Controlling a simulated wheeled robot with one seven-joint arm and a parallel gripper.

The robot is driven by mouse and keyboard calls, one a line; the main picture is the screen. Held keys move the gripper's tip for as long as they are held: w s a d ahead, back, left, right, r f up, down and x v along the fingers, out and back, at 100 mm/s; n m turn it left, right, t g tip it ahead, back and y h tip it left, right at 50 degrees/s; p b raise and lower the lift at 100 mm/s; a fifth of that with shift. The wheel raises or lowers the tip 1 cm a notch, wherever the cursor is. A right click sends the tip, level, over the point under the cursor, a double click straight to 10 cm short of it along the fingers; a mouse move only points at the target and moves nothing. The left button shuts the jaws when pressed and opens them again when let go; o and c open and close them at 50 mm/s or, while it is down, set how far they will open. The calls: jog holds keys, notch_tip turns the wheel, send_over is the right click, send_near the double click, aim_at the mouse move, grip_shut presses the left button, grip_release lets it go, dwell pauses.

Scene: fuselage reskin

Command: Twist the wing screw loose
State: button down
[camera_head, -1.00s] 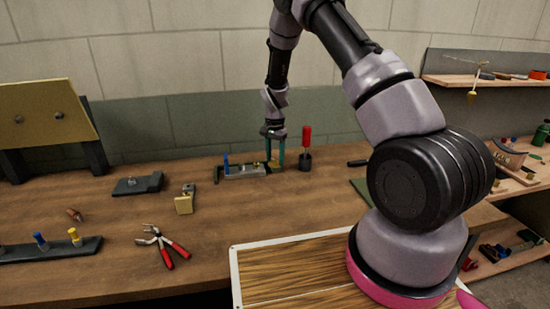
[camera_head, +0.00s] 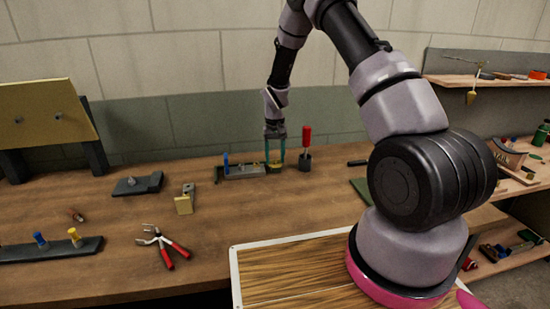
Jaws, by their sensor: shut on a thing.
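A low grey fixture (camera_head: 240,171) lies near the back of the wooden bench, with a blue upright piece at its left end. A small yellow-brass piece at its right end looks like the wing screw (camera_head: 274,166). My gripper (camera_head: 275,160) points down over that end with its teal fingers on either side of the brass piece, shut on it. The finger contact is too small to see clearly.
A red-handled tool stands in a dark holder (camera_head: 305,161) close to the right of my gripper. The bench front centre is bare.

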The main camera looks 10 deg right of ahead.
dwell(0.4)
jog(key=shift+c, duration=1.2)
grip_release()
notch_tip(320, 180, up, 11)
jog(key=shift+f, duration=0.1)
